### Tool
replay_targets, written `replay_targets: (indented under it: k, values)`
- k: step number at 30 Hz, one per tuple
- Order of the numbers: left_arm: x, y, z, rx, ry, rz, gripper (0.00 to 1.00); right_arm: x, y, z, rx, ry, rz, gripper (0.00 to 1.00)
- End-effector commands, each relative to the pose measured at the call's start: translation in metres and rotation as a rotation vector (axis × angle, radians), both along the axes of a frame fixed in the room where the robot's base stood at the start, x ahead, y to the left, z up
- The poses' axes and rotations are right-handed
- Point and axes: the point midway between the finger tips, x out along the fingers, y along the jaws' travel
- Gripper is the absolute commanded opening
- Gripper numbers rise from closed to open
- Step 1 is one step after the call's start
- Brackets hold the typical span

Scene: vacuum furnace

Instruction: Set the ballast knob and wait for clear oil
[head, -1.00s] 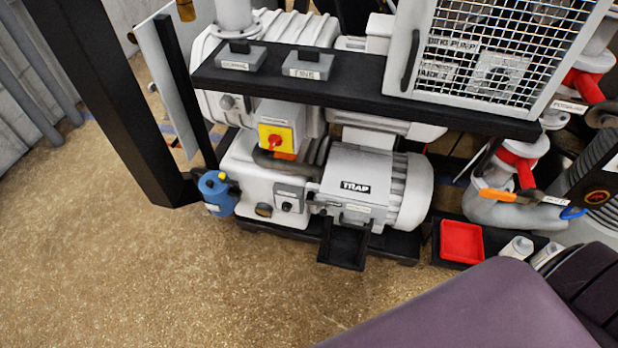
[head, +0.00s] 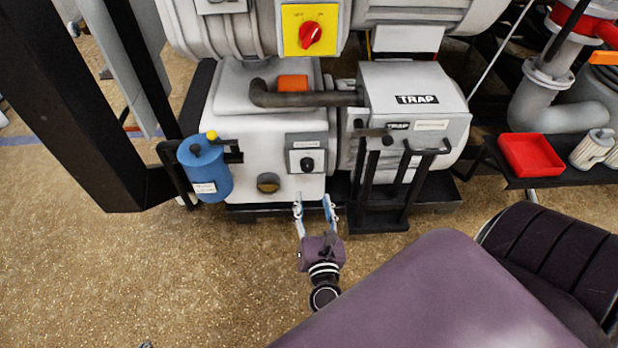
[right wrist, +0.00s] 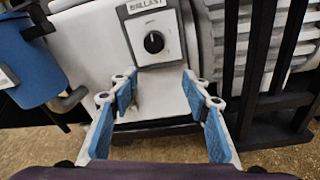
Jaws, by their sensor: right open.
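The ballast knob (head: 307,163) is a small black knob on a pale labelled plate on the front of the white pump housing. It also shows in the right wrist view (right wrist: 153,42), with the word BALLAST above it. A round, dark brass-rimmed window (head: 268,183), which looks like the oil sight glass, sits below and left of the knob; I cannot make out the oil in it. My right gripper (head: 314,203) is open and empty, in front of and below the knob, apart from it. In the right wrist view its blue-padded fingers (right wrist: 160,92) point toward the plate. My left gripper is not in view.
A blue canister (head: 205,172) hangs left of the pump. The box marked TRAP (head: 415,82) and a black frame stand to the right. A red tray (head: 531,155) is farther right. A red switch on a yellow plate (head: 311,30) is above. The floor in front is clear.

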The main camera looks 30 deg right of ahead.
Motion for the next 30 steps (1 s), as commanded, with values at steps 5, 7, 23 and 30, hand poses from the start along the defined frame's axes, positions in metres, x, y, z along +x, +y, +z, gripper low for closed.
replay_targets:
  k: [5,7,23,30]
  values:
    - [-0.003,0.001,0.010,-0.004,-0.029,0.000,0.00,0.003,0.000,0.023,-0.106,-0.056,-0.002,0.44]
    - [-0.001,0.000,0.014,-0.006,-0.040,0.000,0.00,0.007,-0.002,0.027,-0.118,-0.061,-0.003,0.44]
    - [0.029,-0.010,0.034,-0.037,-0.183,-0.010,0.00,0.068,-0.035,0.027,-0.115,-0.060,-0.002,0.44]
    - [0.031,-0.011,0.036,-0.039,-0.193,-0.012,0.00,0.071,-0.036,0.027,-0.114,-0.059,-0.002,0.44]
